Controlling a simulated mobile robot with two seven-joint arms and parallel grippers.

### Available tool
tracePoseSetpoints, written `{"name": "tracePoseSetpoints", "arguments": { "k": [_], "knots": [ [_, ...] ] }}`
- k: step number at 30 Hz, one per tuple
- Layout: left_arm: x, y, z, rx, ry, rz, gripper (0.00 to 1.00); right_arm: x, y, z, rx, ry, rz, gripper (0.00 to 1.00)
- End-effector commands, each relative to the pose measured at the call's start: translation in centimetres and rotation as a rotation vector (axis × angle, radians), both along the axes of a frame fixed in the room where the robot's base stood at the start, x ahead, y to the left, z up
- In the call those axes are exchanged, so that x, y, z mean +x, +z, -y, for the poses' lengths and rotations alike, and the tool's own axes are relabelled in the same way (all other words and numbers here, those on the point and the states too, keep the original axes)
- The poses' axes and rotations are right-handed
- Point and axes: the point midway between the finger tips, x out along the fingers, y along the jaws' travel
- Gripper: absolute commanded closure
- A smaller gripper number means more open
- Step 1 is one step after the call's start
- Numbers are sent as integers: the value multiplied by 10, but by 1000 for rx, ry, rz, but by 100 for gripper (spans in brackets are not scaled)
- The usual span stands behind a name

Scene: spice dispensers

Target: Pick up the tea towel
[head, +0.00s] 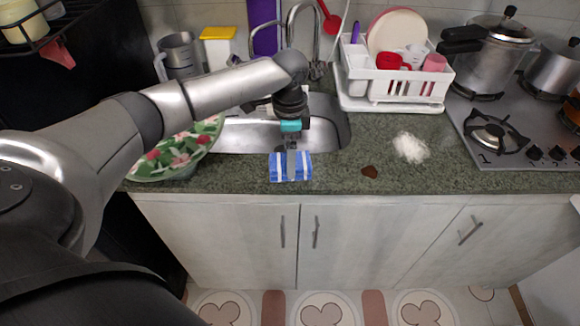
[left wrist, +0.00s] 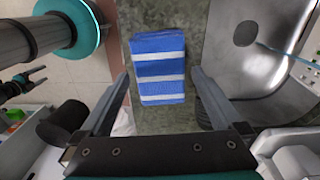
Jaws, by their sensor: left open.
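The tea towel (head: 291,173) is a folded cloth with blue and white stripes. It lies on the front strip of the green stone counter, in front of the sink. In the left wrist view the towel (left wrist: 158,50) lies between the lines of the two fingers. My left gripper (head: 291,147) is just above the towel, pointing down. In the left wrist view my left gripper (left wrist: 161,76) is open with a finger on each side of the towel, and nothing is held. Whether the fingertips touch the cloth cannot be told.
The sink (head: 333,125) is behind the towel. A green floral item (head: 180,150) is to the left. White powder (head: 411,148) and a brown spot (head: 370,172) mark the counter to the right. A white dish rack (head: 395,87) and a stove (head: 520,125) stand beyond.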

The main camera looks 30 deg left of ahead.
Motion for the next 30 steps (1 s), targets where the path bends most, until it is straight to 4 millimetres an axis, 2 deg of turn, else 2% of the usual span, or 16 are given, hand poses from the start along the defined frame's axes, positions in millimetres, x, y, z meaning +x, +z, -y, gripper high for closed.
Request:
{"name": "tracePoseSetpoints", "arguments": {
  "k": [1,4,13,30],
  "knots": [
    [0,-10,1,1,-1,-2,0,0,-3,0,0,0,1,25],
    [0,-21,1,2,0,-1,0,1,-5,0,0,0,2,25],
    [1,-25,1,1,-1,2,0,2,-5,0,1,0,3,25],
    [0,-25,1,1,-1,2,63,2,-5,-1,1,0,3,25]
  ]
}}
